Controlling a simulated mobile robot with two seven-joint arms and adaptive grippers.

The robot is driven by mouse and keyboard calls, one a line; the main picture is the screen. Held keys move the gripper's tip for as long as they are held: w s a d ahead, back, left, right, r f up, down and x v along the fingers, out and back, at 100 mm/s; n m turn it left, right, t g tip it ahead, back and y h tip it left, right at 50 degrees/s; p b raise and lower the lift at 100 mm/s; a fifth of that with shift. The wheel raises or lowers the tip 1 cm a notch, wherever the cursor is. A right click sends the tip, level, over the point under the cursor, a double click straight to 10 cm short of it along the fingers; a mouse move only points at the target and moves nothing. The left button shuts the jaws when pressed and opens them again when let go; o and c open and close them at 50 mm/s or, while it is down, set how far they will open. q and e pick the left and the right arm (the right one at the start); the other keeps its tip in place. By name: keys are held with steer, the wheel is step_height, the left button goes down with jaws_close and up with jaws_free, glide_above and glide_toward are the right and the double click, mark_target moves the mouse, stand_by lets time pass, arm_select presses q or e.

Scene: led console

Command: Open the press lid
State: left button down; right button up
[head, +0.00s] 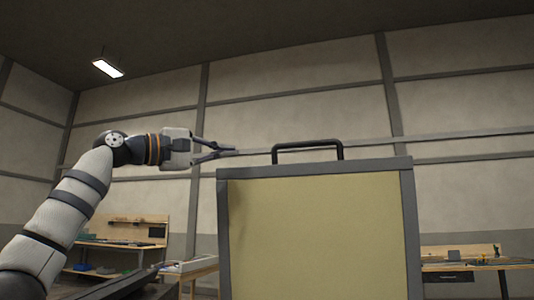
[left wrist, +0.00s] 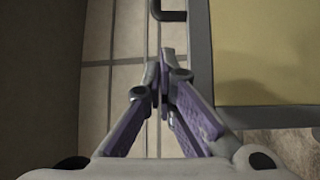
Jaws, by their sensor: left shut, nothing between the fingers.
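The press lid (head: 315,235) looks like a yellowish panel in a grey frame, standing upright and facing me in the head view. A black bar handle (head: 308,146) is on its top edge. My left gripper (head: 232,150) is shut and empty, just above the lid's upper left corner and left of the handle, apart from it. In the left wrist view the closed fingertips (left wrist: 160,78) are beside the lid's grey frame (left wrist: 200,60), and part of the handle (left wrist: 170,14) shows at the top. The lower part of the lid is out of the picture. My right gripper is not in view.
A wooden workbench (head: 125,230) with tools stands at the back left, and another bench (head: 475,265) at the back right. A panelled wall (head: 290,100) is behind. The space above the lid and around the handle looks clear.

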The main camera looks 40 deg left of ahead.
arm_select(q)
steer(key=x, duration=0.9)
steer(key=shift+d+f, duration=0.15)
steer(key=shift+d, duration=0.25)
steer(key=shift+w+a+r, duration=0.15)
steer(key=shift+w+r, duration=0.05)
steer(key=shift+r, duration=0.1)
steer(key=shift+w, duration=0.1)
